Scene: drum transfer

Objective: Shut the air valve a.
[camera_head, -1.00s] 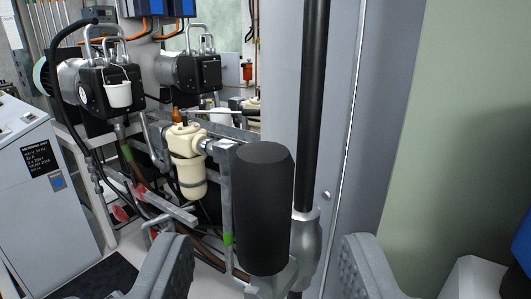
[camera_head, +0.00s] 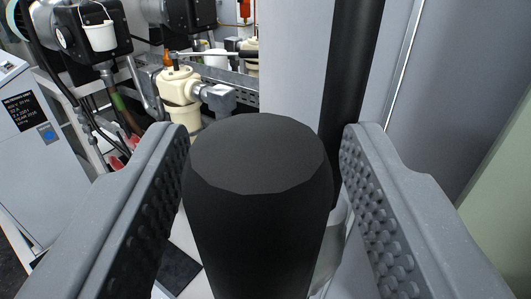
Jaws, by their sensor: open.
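A large black cylindrical handle (camera_head: 262,160), faceted at its top, stands upright in the middle of the view. I take it for the handle of air valve a, though no label shows. My gripper (camera_head: 265,140) is open, with one ridged grey finger on each side of the handle. The left finger is close to the handle's left side; a wider gap shows on the right. I cannot tell if either finger touches it. The handle's lower part runs out of view, and a grey metal fitting (camera_head: 330,245) shows partly behind it.
A black vertical pipe (camera_head: 353,75) runs just behind the right finger, along a grey panel (camera_head: 290,60). A cream filter housing (camera_head: 180,90) and black pump units (camera_head: 85,35) are at the back left. A grey cabinet (camera_head: 35,150) stands at the left.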

